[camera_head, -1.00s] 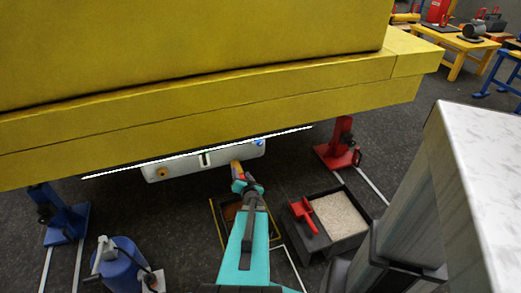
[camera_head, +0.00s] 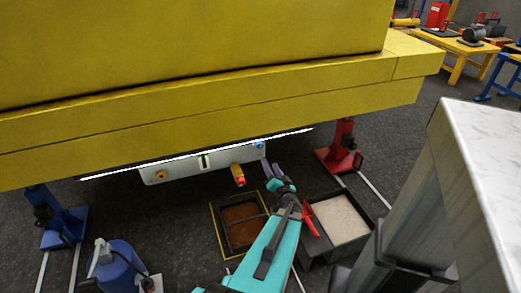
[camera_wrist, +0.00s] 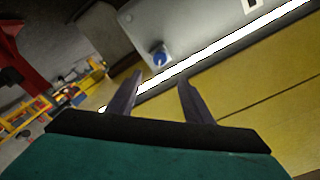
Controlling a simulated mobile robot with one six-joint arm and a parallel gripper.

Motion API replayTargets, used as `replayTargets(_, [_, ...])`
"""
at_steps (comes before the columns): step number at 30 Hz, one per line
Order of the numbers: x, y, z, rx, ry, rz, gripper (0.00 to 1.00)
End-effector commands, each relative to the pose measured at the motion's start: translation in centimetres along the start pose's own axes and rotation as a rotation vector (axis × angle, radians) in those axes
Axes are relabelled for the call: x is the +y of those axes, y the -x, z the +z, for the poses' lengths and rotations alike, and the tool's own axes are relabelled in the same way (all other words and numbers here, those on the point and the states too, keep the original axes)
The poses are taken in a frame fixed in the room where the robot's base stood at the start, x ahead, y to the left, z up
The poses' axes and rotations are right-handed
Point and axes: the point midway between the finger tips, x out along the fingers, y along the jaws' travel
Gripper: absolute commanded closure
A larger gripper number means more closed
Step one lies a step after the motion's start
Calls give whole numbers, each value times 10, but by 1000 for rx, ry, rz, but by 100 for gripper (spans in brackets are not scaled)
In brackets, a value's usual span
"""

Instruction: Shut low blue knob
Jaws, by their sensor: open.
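The low blue knob (camera_head: 259,145) sits at the right end of a pale panel (camera_head: 185,168) under the yellow boom body. The wrist view shows the blue knob (camera_wrist: 160,58) ahead of my gripper, in line with the space between the fingers. My gripper (camera_head: 272,168) is just below and right of the knob in the head view. Its two dark fingers (camera_wrist: 160,78) are apart with nothing between them, and they look clear of the knob. Whether the knob's valve is open or shut I cannot tell.
A red and yellow handle (camera_head: 238,175) hangs from the panel left of my gripper. The yellow body (camera_head: 200,125) overhangs closely. A red jack (camera_head: 340,150) stands to the right. A tray of pale grit (camera_head: 340,217) and a brown-filled pit (camera_head: 240,227) lie below.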

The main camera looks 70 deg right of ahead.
Motion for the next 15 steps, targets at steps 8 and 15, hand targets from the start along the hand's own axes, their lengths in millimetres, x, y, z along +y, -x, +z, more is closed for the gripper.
replayTargets(8, [0,-8,0,-1,1,0,54])
replayTargets(15, [2,-31,1,-1,0,0,54])
